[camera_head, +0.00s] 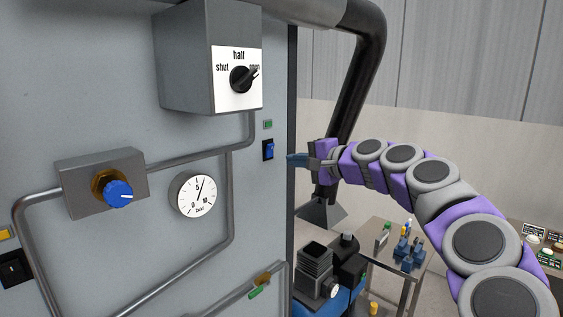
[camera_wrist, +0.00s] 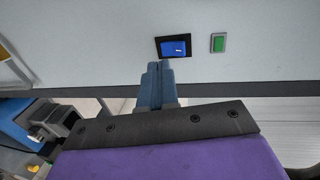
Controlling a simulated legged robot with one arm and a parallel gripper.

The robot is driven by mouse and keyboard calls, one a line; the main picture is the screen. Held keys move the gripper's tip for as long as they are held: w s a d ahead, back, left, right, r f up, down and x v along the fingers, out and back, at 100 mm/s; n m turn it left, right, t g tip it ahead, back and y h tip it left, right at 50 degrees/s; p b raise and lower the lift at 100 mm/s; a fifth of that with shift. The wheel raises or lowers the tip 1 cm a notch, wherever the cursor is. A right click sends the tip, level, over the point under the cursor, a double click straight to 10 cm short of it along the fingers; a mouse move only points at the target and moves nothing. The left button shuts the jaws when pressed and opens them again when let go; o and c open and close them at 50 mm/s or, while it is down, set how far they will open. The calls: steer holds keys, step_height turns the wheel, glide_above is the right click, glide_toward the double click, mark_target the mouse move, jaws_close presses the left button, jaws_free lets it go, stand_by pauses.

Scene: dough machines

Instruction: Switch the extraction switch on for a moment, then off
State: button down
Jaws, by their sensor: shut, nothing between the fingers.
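A blue rocker switch (camera_head: 268,150) in a black frame sits near the right edge of the grey panel, below a small green label or lamp (camera_head: 268,125). In the wrist view the blue switch (camera_wrist: 174,48) lies just beyond my fingertips, with the green piece (camera_wrist: 218,42) to its right. My gripper (camera_head: 291,160) is shut and empty, its blue fingers pointing at the panel just right of the switch. In the wrist view the fingertips (camera_wrist: 160,66) are close below the switch; I cannot tell whether they touch it. Which way the rocker is set is unclear.
The panel also carries a rotary selector box (camera_head: 242,79) marked shut, half and open, a blue knob (camera_head: 118,194), a gauge (camera_head: 196,195) and grey pipes. A dark duct (camera_head: 357,80) stands behind my arm. A machine (camera_head: 325,275) and a small table (camera_head: 388,247) stand lower right.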

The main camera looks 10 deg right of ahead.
steer(key=f+b+v, duration=0.1)
steer(key=v, duration=0.5)
steer(key=shift+s+d+f, duration=0.15)
steer(key=shift+d+f, duration=0.1)
steer(key=shift+d, duration=0.25)
steer(key=shift+d, duration=0.4)
